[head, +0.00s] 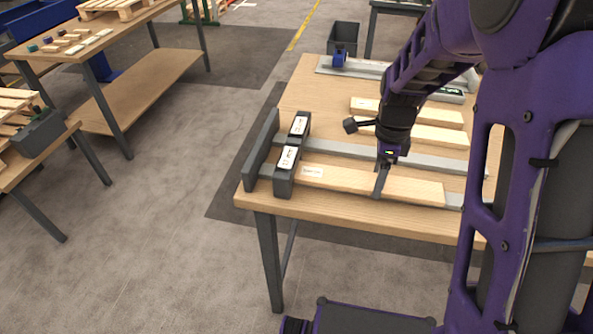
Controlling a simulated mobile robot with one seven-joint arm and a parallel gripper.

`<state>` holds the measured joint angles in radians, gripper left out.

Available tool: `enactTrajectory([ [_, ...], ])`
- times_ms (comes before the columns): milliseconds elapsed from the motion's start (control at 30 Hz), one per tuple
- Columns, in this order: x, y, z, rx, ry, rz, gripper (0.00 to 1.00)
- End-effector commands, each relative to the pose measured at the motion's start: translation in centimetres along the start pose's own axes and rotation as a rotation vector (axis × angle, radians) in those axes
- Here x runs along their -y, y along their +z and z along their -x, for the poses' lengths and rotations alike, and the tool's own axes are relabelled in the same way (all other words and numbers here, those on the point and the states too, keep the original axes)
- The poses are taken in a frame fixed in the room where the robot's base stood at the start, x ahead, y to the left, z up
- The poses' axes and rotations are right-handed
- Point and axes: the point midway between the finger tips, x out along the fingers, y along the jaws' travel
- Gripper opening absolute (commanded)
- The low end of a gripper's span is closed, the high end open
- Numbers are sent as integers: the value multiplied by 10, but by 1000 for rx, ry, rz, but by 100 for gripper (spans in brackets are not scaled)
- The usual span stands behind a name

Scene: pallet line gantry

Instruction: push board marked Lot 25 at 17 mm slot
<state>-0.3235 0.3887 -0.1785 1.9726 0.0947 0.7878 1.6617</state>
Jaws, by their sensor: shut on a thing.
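A long pale wooden board (416,188) lies flat along the front grey rail of the table. Its white label (312,172) is too small to read surely. The board's left end is at the front dark slot block (284,185), touching or nearly so; I cannot tell if it is inside. That block's white tag (288,159) seems to read 17 mm. A second dark slot block (302,128) with its own tag stands just behind. My gripper (381,184) points down over the middle of the board, its dark fingers shut on it.
Two more boards, one farther back (370,104) and one nearer (428,134), lie behind on the wooden table (310,95). A dark end stop (261,150) stands left of the slot blocks. A rear rail (362,68) carries a blue part.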

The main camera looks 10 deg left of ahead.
Motion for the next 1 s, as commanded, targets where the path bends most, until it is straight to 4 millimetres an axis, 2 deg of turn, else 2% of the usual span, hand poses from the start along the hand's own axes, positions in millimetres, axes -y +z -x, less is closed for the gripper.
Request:
enactTrajectory([
  [700,-2,-37,-2,-2,5,-3,11],
  [1000,-2,-40,-2,-2,5,-2,11],
])
